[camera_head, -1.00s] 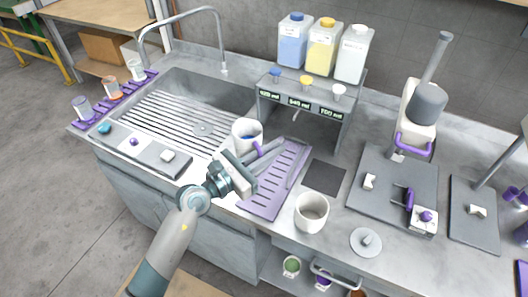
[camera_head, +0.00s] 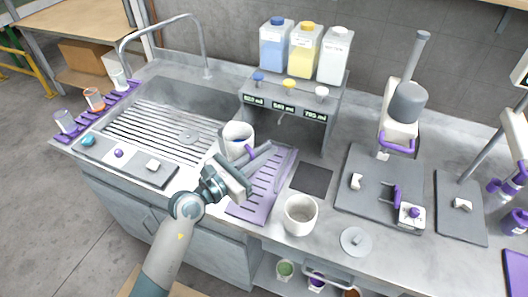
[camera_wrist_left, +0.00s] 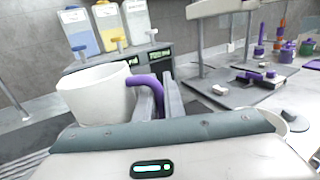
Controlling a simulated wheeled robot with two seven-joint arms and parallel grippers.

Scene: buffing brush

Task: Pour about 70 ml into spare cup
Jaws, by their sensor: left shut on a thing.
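My left gripper (camera_head: 248,168) is shut on the purple handle (camera_wrist_left: 146,84) of a white cup. The white cup (camera_head: 238,138) is held upright, as far as I can tell, above the counter between the sink and the purple drip tray. It also fills the left of the wrist view (camera_wrist_left: 92,98), where its contents are hidden. A second white cup (camera_head: 300,217), likely the spare cup, stands upright on the counter to the right of the tray. It looks empty from above. My right gripper is not in view.
The purple slotted tray (camera_head: 250,208) lies by the gripper. A dispenser stand (camera_head: 335,107) with blue, yellow and white bottles is behind it. The sink (camera_head: 165,100) is at left. A grey press (camera_head: 407,105) on a plate and a round lid (camera_head: 355,241) are at right.

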